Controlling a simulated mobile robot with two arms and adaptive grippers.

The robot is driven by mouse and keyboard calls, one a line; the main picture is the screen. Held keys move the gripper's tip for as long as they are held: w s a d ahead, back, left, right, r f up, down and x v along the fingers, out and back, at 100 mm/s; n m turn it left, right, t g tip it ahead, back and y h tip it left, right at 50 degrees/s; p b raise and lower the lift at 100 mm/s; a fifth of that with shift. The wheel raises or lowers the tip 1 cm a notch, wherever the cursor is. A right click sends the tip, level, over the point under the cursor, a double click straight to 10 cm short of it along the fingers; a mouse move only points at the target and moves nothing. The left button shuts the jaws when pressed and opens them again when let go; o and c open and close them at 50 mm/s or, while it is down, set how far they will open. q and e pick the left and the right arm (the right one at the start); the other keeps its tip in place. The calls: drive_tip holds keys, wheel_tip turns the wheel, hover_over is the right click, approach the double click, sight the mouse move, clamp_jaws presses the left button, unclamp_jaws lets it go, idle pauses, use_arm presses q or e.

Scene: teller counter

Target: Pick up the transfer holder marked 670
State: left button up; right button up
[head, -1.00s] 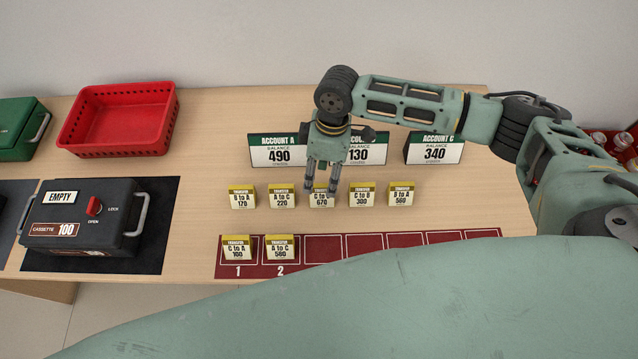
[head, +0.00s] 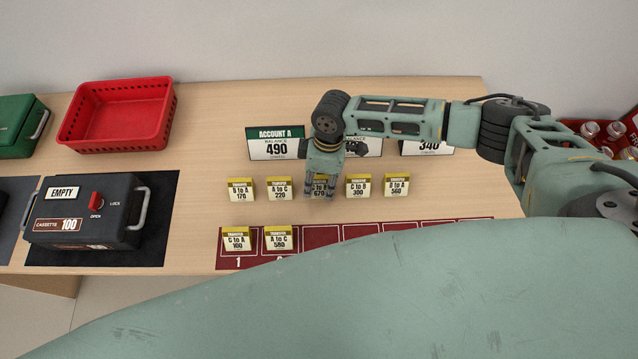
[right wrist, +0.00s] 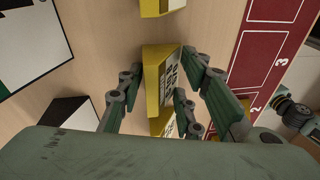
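The transfer holder marked 670 (head: 321,192) is a small yellow block with a white label, standing in the middle of a row of holders on the counter. My right gripper (head: 320,196) is down over it and its fingers partly hide it. In the right wrist view the holder (right wrist: 158,85) stands between the fingers of the right gripper (right wrist: 160,72). The fingers are spread on either side of it, with a narrow gap showing, so the gripper looks open. The holder still rests on the counter. My left gripper is not in view.
Holders 220 (head: 279,189) and 300 (head: 358,187) stand close on either side. In front, a dark red strip (head: 320,236) bears holders 100 and 580 in its first places. Account signs (head: 275,143) stand behind. A red basket (head: 118,114) and black cassette (head: 85,212) are left.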

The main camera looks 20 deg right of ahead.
drive_tip(key=c, duration=0.6)
drive_tip(key=shift+r, duration=0.1)
